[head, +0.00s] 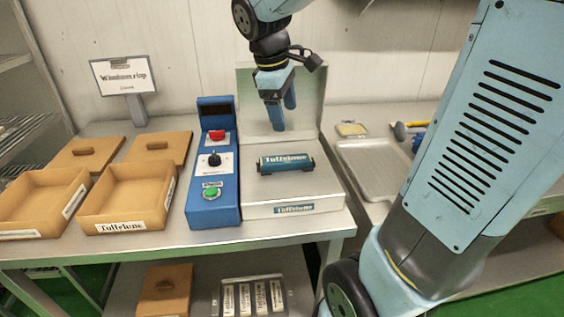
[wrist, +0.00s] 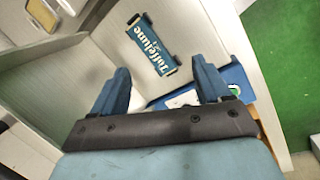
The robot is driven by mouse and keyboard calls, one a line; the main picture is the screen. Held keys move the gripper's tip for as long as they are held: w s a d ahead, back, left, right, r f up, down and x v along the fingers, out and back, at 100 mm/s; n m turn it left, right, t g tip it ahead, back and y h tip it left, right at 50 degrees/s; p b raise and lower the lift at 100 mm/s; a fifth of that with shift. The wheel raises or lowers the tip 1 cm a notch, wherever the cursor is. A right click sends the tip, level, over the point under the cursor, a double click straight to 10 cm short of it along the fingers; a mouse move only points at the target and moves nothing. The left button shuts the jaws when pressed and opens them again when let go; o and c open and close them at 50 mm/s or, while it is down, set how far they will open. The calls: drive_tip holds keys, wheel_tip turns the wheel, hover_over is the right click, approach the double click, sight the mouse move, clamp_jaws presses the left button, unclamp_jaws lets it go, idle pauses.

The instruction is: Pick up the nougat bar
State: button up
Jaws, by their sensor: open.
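The nougat bar (head: 286,162) is a dark blue wrapped bar with a pale "Toffelune" label. It lies flat on top of the pale box-shaped machine, whose front (head: 294,209) carries a blue label. My gripper (head: 281,117) is open and empty, above and behind the bar, in front of the machine's raised back panel (head: 308,92). In the wrist view the bar (wrist: 152,45) lies beyond the open fingers (wrist: 162,84), apart from them and near the top of the picture. Nothing hides the bar in either view.
A blue control box (head: 213,170) with red and green buttons and a black knob stands left of the machine. Open cardboard boxes (head: 126,206) and lids (head: 160,146) lie farther left. A metal tray (head: 373,167) is to the right.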

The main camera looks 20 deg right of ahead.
sight(286, 159)
drive_tip(key=w+a+f+n+g+h, duration=0.25)
drive_tip(key=w+f+n, duration=0.25)
drive_tip(key=w, duration=0.3)
drive_tip(key=shift+n+t+y, duration=0.25)
drive_tip(key=shift+n+t, duration=0.05)
drive_tip(key=shift+t, duration=0.05)
drive_tip(key=x, duration=1.3)
drive_tip(key=shift+s+a+f, duration=0.1)
drive_tip(key=shift+s+f, duration=0.15)
drive_tip(key=shift+s, duration=0.05)
drive_tip(key=shift+c, duration=0.3)
drive_tip(key=c, duration=1.3)
drive_tip(key=shift+r, duration=0.15)
